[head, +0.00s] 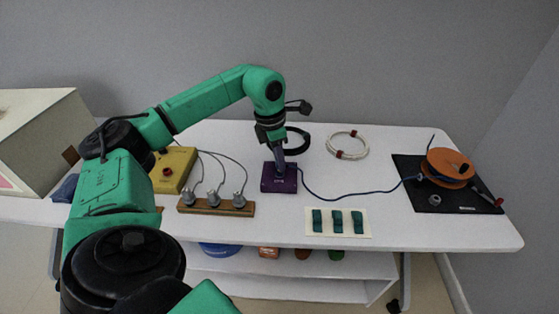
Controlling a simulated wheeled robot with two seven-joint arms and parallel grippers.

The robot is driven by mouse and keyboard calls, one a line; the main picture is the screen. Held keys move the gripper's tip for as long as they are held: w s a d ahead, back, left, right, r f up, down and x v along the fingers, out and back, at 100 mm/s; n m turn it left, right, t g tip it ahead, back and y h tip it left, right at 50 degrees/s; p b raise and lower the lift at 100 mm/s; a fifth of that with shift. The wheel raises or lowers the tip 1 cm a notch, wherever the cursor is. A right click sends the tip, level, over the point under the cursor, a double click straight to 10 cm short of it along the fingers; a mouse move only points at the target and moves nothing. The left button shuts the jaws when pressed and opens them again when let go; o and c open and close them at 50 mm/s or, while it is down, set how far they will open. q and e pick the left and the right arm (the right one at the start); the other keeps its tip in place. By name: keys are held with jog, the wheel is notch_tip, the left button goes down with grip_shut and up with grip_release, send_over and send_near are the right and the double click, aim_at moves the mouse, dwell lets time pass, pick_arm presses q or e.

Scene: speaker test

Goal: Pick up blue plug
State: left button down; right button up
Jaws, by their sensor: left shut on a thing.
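My left gripper (280,166) points down over a small purple box (279,185) on the white table. It is shut on what seems to be the blue plug, at the end of the blue cable (345,197). The plug is mostly hidden by the fingers and too small to make out. I cannot tell whether it sits in the box or just above it. The cable runs right from the box to an orange spool (450,165). My right gripper is not in view.
A wooden strip (215,208) with several grey plugs and a yellow box (172,170) stand left of the purple box. A card (339,223) with green pieces lies in front right. A white cable coil (347,144) lies behind. The spool rests on a black mat (423,196).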

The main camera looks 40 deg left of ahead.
pick_arm(q)
notch_tip(320, 180, up, 19)
jog(key=p, duration=0.5)
jog(key=shift+r, duration=0.2)
notch_tip(320, 180, up, 4)
jog(key=p, duration=0.5)
jog(key=shift+f, duration=0.1)
